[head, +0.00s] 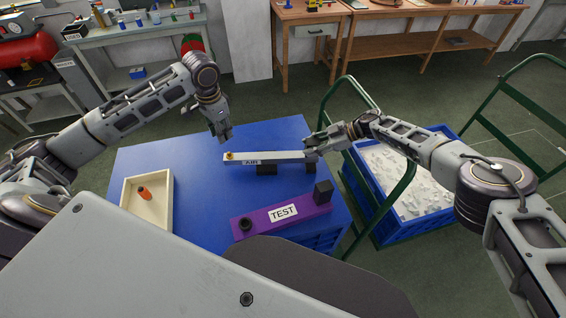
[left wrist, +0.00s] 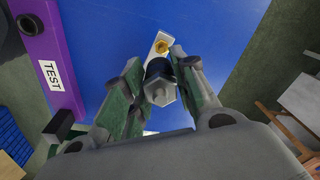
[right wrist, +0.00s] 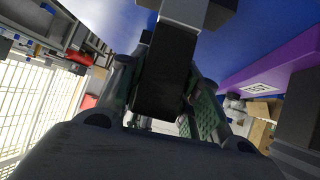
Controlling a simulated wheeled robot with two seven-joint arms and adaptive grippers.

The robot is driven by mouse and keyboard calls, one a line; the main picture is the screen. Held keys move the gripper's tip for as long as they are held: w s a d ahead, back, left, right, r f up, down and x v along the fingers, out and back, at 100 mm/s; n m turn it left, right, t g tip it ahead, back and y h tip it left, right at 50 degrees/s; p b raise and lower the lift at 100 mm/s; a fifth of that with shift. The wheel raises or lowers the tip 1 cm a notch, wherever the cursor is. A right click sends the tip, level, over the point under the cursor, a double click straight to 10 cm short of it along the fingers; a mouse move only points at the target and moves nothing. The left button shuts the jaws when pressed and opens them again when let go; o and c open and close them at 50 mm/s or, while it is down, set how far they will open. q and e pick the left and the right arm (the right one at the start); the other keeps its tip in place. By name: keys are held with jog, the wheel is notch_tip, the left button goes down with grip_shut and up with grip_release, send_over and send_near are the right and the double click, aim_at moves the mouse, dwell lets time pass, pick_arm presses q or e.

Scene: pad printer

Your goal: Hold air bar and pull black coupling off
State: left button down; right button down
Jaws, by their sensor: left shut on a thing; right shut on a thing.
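The grey air bar (head: 275,157), labelled "AIR", lies over dark supports on the blue table. A brass fitting (head: 229,156) shows bare at its left end, and also in the left wrist view (left wrist: 161,46). My left gripper (head: 226,138) is above that end, shut on the black coupling (left wrist: 157,68), which has a grey hex end. The coupling appears apart from the brass fitting. My right gripper (head: 312,149) is shut on the air bar's right end, where a dark block (right wrist: 165,80) fills the space between its fingers.
A purple "TEST" bar (head: 262,218) lies in front, with a black fitting (head: 245,224) and a black block (head: 323,191) on it. A cream tray (head: 128,208) at left holds an orange piece (head: 145,193). A blue crate (head: 375,222) and green cart stand at right.

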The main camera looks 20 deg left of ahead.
jog(key=shift+d+f, duration=0.1)
jog(key=c, duration=0.9)
grip_release()
jog(key=shift+w, duration=0.1)
jog(key=shift+c, duration=0.2)
jog(key=v, duration=0.7)
jog(key=shift+d, duration=0.2)
